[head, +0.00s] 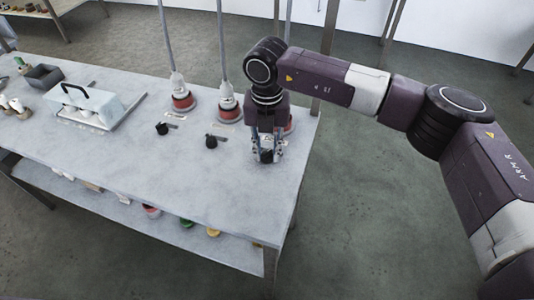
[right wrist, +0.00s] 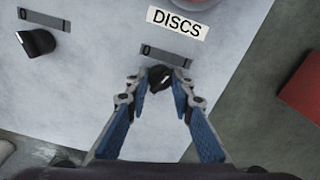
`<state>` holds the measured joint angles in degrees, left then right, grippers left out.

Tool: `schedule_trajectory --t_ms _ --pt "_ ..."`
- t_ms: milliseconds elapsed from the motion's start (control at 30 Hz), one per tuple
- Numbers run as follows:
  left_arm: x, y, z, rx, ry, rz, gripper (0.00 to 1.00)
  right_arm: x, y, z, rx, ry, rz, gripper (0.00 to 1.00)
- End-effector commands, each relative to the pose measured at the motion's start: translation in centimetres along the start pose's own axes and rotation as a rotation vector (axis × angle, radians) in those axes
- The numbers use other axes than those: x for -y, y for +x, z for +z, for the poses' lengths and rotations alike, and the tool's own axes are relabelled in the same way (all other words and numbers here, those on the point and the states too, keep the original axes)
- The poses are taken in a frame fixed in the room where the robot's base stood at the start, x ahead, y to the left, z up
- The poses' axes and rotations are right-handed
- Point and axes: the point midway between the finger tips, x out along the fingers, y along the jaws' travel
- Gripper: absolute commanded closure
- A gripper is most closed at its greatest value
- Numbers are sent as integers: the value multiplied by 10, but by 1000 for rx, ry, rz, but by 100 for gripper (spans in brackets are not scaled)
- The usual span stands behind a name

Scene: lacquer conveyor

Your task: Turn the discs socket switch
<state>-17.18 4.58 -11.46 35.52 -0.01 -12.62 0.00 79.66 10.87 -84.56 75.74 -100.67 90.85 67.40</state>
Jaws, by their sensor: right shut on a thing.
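The discs socket switch is a black knob (right wrist: 160,79) below a white label (right wrist: 178,23) reading DISCS in the right wrist view. A grey plate (right wrist: 165,56) marked 0 sits between label and knob. My right gripper (right wrist: 158,88) is shut on the knob, with a blue-padded finger on either side. In the head view my right gripper (head: 267,155) reaches down to the knob near the right end of the table, and its fingers hide much of the knob. My left gripper is not in view.
Two more black knobs (head: 162,129) (head: 211,141) stand to the left on the grey table (head: 190,195). Red-based sockets (head: 182,102) with hanging cables stand behind them. A white box with a black handle (head: 84,104) is further left. The table's right edge is close to my gripper.

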Motion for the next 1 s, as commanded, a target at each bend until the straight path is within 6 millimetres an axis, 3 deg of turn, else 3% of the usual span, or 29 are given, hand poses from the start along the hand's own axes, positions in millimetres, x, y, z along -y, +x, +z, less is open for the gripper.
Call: schedule_trajectory --t_ms 300,833,867,1000 --pt "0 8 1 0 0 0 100 0 -1 1 3 122 2 100" --pt "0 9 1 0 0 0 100 0 -2 1 3 148 2 100" --pt "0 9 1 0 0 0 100 0 -2 1 3 148 2 77" --pt "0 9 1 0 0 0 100 0 -1 1 2 147 1 62"
